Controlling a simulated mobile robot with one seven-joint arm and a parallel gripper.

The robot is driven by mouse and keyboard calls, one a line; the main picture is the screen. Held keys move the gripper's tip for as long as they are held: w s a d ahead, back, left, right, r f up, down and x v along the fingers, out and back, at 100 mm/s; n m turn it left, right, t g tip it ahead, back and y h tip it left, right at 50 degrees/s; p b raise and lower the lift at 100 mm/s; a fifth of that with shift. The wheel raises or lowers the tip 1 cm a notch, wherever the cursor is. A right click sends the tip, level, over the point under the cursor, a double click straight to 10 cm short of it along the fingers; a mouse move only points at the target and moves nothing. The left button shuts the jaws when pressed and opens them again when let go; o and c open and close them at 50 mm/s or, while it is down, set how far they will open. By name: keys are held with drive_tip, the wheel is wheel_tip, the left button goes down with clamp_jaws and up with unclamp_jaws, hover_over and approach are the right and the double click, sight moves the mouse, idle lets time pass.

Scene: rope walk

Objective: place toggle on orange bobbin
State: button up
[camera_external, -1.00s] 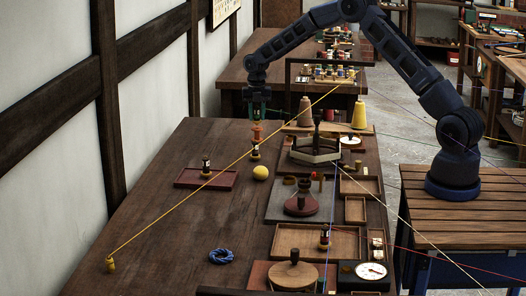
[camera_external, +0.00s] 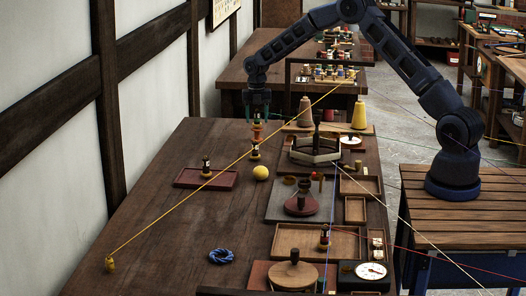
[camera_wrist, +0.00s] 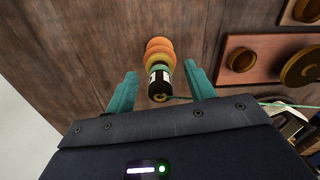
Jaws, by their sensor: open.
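The toggle (camera_wrist: 160,82), a dark cylinder with a white label and a green cord at its near end, stands between my fingers in the wrist view. The orange bobbin (camera_wrist: 159,46) is directly beyond it, in line below; the toggle appears to stand on it upright. In the wrist view my gripper (camera_wrist: 160,70) is open, with a finger on each side of the toggle and visible gaps.
A taut yellow line (camera_external: 170,216) crosses the table. A board with cones (camera_external: 330,128) is to the right.

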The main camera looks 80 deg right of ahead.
wheel_tip(320, 180, up, 11)
drive_tip(key=shift+f, duration=0.1)
drive_tip(key=s+a+r+m, duration=0.2)
drive_tip(key=s+a+r, duration=0.1)
drive_tip(key=a+r, duration=0.5)
drive_tip(key=s+a+r+m, duration=0.2)
drive_tip(key=a+r, duration=0.6)
drive_tip(key=s+a+r+m+t+h, duration=0.15)
drive_tip(key=s+a+r+m, duration=0.5)
drive_tip(key=s+a, duration=0.65)
drive_tip(key=s+a+r+m+t, duration=0.2)
drive_tip(key=s+a+r+m, duration=0.2)
drive_tip(key=s+a, duration=0.8)
drive_tip(key=s+a+f+m, duration=0.2)
drive_tip(key=s, duration=0.6)
drive_tip(key=s+a+f+m+t+y, duration=0.1)
drive_tip(key=s+a+f+m, duration=0.2)
drive_tip(key=s, duration=0.6)
drive_tip(key=shift+s+f, duration=0.25)
drive_tip(key=shift+s, duration=0.05)
